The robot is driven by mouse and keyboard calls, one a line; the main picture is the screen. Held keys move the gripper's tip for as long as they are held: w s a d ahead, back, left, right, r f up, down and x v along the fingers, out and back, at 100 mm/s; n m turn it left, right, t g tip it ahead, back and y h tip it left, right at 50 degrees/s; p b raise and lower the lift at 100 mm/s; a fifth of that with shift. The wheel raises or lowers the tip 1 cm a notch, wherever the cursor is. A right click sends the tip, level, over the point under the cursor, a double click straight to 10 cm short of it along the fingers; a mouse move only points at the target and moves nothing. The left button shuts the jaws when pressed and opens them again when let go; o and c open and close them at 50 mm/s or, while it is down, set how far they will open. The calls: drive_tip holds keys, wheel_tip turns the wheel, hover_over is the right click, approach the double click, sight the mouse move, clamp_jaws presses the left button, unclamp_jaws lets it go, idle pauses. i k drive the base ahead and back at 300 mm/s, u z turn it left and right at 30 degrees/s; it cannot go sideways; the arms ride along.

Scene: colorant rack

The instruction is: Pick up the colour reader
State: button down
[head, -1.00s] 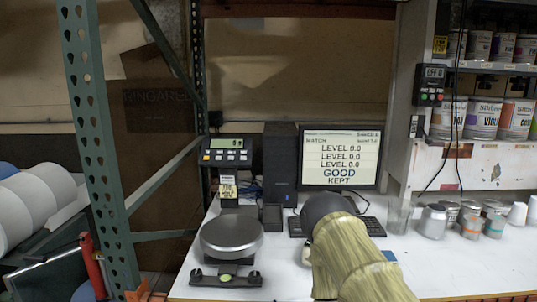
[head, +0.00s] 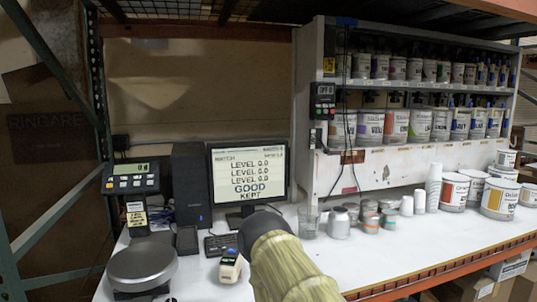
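A small white hand-sized device with a dark band and a blue end (head: 230,266) lies on the white bench, in front of the keyboard; it looks like the colour reader, but no label can be read. My arm, in a yellowish sleeve with a dark rounded end, rises from the bottom of the head view just right of this device. The arm overlaps the bench close to the device's right side. My gripper's fingers do not show.
A round-plated scale (head: 143,265) stands left. A monitor (head: 248,178) and keyboard (head: 219,244) are behind. A glass (head: 309,222), small tins (head: 339,222) and white cups (head: 433,187) stand right, below the can shelf (head: 400,165). The front right bench (head: 400,253) is clear.

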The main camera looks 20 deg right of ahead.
sight(229, 267)
drive_tip(key=z, duration=0.45)
drive_tip(key=k, duration=0.55)
drive_tip(key=z, duration=1)
drive_tip(key=i, duration=1.45)
drive_tip(key=u, duration=0.9)
drive_tip(key=i, duration=0.4)
drive_tip(key=u, duration=0.3)
